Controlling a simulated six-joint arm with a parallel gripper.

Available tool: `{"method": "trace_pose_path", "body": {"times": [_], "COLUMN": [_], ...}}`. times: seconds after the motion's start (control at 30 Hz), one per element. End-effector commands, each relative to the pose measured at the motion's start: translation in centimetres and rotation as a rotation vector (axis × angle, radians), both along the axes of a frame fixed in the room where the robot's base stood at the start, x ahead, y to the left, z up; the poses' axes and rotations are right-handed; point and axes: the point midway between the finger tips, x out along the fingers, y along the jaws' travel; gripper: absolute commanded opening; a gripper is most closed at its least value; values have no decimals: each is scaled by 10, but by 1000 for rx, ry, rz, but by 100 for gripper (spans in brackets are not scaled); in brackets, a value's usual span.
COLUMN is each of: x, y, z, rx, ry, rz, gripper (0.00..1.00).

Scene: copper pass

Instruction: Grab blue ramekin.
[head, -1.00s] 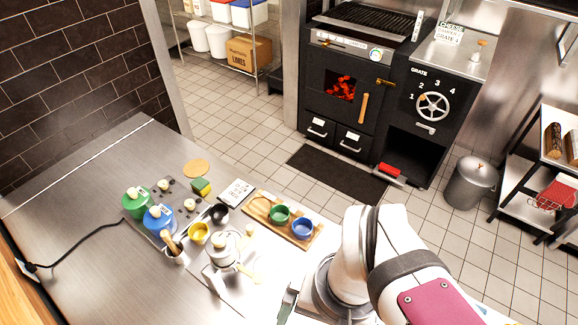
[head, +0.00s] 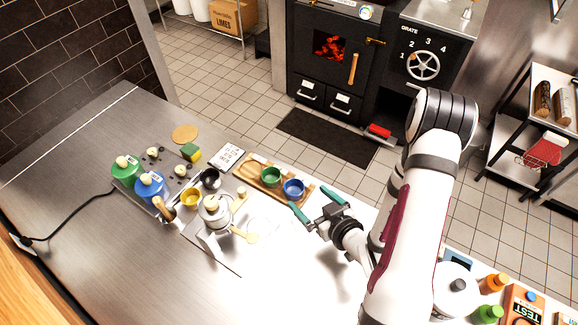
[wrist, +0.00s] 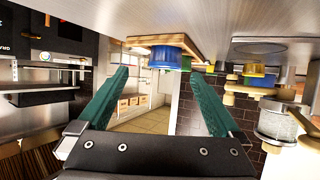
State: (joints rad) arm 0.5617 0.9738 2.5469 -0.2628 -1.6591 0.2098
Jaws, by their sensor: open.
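The blue ramekin (head: 293,189) sits at the right end of a wooden tray (head: 254,182) on the steel counter. A green ramekin (head: 271,176) stands just left of it on the same tray. My gripper (head: 318,201) has green fingers, spread open and empty, just to the right of and in front of the blue ramekin, apart from it. In the wrist view the picture is upside down; the blue ramekin (wrist: 164,58) shows at top centre, beyond and between the open fingers (wrist: 160,88). The green ramekin is mostly hidden behind it there.
Left of the tray stand a yellow ramekin (head: 190,197), a dark cup (head: 210,179), a glass jar (head: 215,212) and green (head: 127,168) and blue (head: 150,186) lidded containers. Bottles and a box (head: 522,304) stand at the right.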

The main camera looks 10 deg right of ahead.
Motion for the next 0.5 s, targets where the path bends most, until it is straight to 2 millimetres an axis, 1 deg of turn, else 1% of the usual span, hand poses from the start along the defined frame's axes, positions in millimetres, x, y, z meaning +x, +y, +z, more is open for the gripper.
{"method": "trace_pose_path", "body": {"times": [0.07,0.17,0.27,0.4,0.5], "x": [-3,6,21,46,59], "y": [5,10,16,24,28], "z": [0,-2,-8,-19,-24], "rx": [18,20,19,20,18], "ry": [-36,-53,-54,-54,-52], "rz": [14,25,27,25,23], "gripper": [100,100,100,100,100]}}
